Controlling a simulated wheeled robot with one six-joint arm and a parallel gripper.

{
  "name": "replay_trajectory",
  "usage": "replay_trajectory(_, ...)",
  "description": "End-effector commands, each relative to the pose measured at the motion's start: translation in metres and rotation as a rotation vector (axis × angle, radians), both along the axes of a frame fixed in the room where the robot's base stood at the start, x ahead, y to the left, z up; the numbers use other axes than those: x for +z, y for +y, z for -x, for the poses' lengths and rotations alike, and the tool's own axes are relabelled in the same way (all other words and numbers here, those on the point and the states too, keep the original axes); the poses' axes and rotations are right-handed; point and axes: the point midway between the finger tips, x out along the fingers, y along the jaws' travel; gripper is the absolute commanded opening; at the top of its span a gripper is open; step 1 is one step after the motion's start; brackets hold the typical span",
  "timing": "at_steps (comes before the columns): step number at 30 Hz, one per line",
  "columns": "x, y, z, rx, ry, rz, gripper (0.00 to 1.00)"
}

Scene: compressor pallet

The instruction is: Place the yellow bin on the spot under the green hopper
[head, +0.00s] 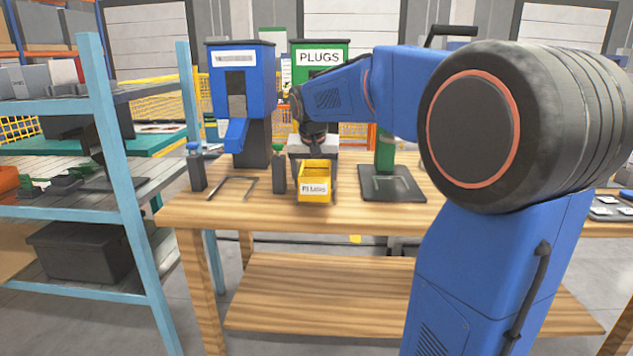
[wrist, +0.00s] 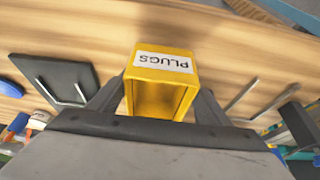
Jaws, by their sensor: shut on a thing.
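The yellow bin (head: 314,188) has a white PLUGS label on its front. It is upright between the fingers of my gripper (head: 314,168), near the front edge of the wooden table. In the wrist view my gripper (wrist: 158,103) is shut on the bin (wrist: 185,60), one dark finger on each side. I cannot tell whether the bin's base touches the tabletop. The green hopper (head: 322,56), marked PLUGS, stands behind; my arm hides its lower part. The spot under it is not clearly seen behind my gripper and the bin.
A blue hopper (head: 240,85) stands left, with a metal U-shaped bracket (head: 236,188) before it. Dark posts with blue (head: 197,172) and green (head: 279,173) tops flank that bracket. Right of the bin is a dark plate (head: 405,188) with a green upright (head: 384,152) behind.

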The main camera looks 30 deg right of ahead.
Motion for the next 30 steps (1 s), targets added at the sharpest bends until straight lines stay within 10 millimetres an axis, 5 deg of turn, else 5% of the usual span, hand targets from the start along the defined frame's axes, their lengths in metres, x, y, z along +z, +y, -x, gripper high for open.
replay_trajectory(12, 0.000, -0.042, -0.061, 0.000, 0.001, 0.001, 0.47)
replay_trajectory(30, -0.035, -0.044, -0.065, 0.001, 0.000, 0.000, 0.47)
